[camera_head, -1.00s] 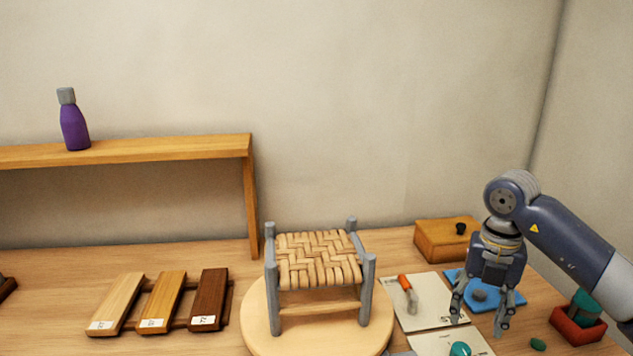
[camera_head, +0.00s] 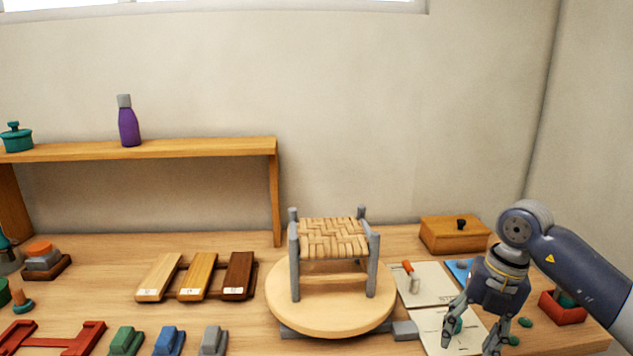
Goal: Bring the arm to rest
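My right gripper (camera_head: 470,341) hangs at the lower right over the table, its fingers spread apart with nothing seen between them. It is above the white sheets, to the right of the stool. The small stool (camera_head: 333,240) with a woven bark seat and grey legs stands upright on a round wooden turntable (camera_head: 310,319). The gripper is apart from the stool. My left gripper is not in the view.
A wooden box (camera_head: 455,234) and a red tray (camera_head: 561,310) stand near the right arm. An orange-handled tool (camera_head: 411,276) lies on a sheet. Wood samples (camera_head: 198,274) lie left of the stool. A shelf (camera_head: 150,151) holds a purple bottle (camera_head: 128,125). Coloured blocks line the front.

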